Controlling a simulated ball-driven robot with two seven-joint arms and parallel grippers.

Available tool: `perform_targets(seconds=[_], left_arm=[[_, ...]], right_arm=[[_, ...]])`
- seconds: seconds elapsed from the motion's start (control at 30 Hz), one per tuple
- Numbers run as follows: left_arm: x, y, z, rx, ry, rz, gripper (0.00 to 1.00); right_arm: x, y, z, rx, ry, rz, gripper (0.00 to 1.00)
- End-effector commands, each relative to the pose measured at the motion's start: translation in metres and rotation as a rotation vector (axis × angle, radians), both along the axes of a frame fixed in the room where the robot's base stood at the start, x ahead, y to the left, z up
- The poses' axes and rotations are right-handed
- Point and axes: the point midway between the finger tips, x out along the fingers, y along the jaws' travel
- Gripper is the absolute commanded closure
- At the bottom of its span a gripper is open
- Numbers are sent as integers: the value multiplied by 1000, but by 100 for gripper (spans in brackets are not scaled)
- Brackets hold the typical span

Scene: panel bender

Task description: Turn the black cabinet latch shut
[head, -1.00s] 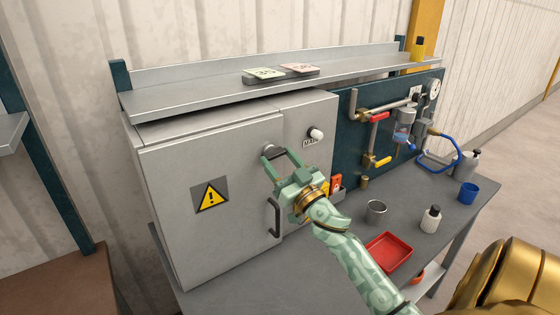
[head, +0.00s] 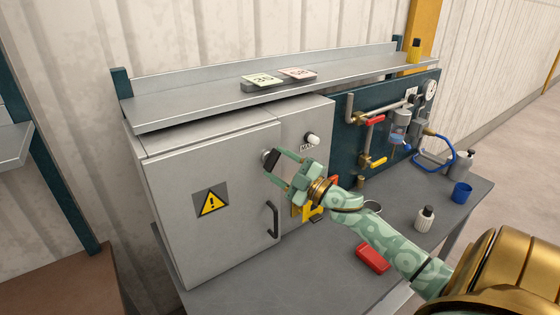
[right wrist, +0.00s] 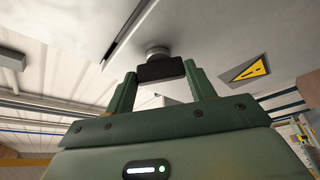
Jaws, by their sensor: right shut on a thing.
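The black cabinet latch (head: 271,160) sits on a round grey boss near the upper right edge of the grey cabinet door (head: 170,165). My right gripper (head: 272,157) is shut on the latch, a finger on each side. In the right wrist view the dark latch bar (right wrist: 161,70) lies across between the two green fingers (right wrist: 162,84), below its boss. The door appears to lie against the cabinet; whether the latch is fully turned is hard to tell. My left gripper is out of view.
A door handle (head: 272,219) is just below my right gripper. A white knob (head: 312,139) is on the panel to its right. A red tray (head: 373,260), a white bottle (head: 425,218) and a blue cup (head: 462,192) stand on the bench. A shelf (head: 290,82) overhangs the cabinet.

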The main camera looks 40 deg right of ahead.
Motion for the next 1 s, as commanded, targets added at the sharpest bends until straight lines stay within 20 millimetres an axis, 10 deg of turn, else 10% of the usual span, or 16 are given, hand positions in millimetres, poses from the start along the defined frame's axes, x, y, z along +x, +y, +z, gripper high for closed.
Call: perform_targets(seconds=[1.0], left_arm=[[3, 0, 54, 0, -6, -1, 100]], right_arm=[[0, -2, 5, -618, 71, 0, 68]])
